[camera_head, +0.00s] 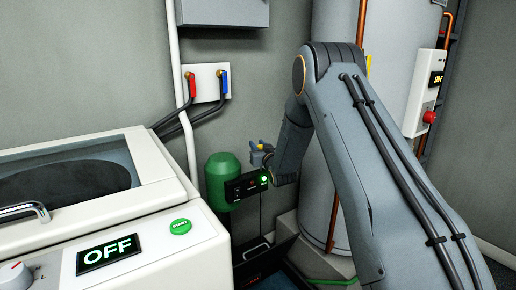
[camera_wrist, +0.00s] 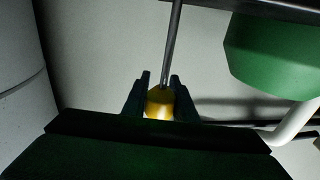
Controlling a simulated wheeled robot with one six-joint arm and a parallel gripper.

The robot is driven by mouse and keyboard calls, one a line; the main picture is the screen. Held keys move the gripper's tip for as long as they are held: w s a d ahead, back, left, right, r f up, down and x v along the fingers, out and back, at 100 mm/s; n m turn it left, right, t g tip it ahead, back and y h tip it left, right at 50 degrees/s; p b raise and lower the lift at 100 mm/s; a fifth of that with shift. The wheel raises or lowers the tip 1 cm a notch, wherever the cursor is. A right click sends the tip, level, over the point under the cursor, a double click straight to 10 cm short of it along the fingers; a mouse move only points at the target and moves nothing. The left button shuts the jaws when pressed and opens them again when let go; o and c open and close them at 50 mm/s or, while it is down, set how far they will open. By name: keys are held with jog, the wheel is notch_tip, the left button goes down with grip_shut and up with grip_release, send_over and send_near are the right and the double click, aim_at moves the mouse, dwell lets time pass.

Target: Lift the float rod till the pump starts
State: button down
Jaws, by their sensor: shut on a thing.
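The float rod (camera_wrist: 174,45) is a thin grey rod with a yellow end piece (camera_wrist: 159,103) in the wrist view. My gripper (camera_wrist: 160,92) is shut on the yellow piece, with one dark finger on each side. The rod runs up from it, slightly tilted in the picture. In the head view my gripper (camera_head: 261,153) is beside the top of the green pump (camera_head: 220,170), and its grip is too small to make out. A black box (camera_head: 241,188) on the pump's front shows a glowing green light (camera_head: 264,180).
A white washer (camera_head: 160,235) reading OFF stands at the left. A large grey tank (camera_head: 387,40) stands close behind my arm. A red and a blue valve (camera_head: 223,83) with dark hoses are on the wall. A dark pit edge (camera_head: 252,250) lies below the pump.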

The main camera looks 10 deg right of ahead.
jog(key=c, duration=1.4)
grip_release()
jog(key=shift+c, duration=0.2)
jog(key=s+d, duration=0.1)
jog(key=s, duration=0.6)
jog(key=shift+s, duration=0.4)
